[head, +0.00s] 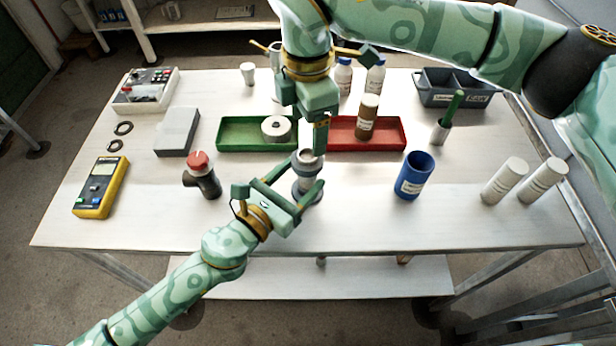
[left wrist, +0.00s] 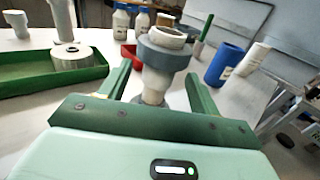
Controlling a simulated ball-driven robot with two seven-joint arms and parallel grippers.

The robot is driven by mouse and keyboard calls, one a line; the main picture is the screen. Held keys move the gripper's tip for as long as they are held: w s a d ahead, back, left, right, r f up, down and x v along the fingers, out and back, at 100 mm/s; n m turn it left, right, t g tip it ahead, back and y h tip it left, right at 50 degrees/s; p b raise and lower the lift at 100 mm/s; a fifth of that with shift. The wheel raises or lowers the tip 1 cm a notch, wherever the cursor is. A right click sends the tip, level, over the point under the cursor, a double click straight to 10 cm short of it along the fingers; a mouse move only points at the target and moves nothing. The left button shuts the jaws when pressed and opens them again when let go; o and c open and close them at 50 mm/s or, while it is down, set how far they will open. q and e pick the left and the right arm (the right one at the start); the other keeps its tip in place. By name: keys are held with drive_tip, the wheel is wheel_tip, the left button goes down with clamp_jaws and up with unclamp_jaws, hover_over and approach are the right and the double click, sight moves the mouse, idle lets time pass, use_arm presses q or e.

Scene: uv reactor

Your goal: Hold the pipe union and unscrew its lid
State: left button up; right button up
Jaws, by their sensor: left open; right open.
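The pipe union (head: 306,186) stands upright on the table in the head view, a pale body with a grey collar and a white top. In the left wrist view its wide grey collar (left wrist: 165,57) sits above a narrower pale body. My left gripper (head: 303,178) is open, with one finger on each side of the union; I cannot tell whether they touch it. In the left wrist view these fingers (left wrist: 160,80) flank the body below the collar. My right gripper (head: 318,150) is open, pointing down just above the union's top. Its far finger is mostly hidden.
A green tray (head: 232,146) with a white roll and a red tray (head: 390,148) with a brown bottle lie behind. A red-capped dark fitting (head: 203,180) stands left, a blue cup (head: 414,176) right. The front table strip is clear.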

sight(301, 177)
use_arm(q)
drive_tip(key=shift+x, duration=1.15)
use_arm(e)
drive_tip(key=shift+a, duration=0.2)
use_arm(q)
drive_tip(key=shift+w+d, duration=0.25)
drive_tip(key=shift+w, duration=0.15)
use_arm(e)
drive_tip(key=shift+d, duration=0.15)
use_arm(q)
drive_tip(key=shift+c, duration=0.3)
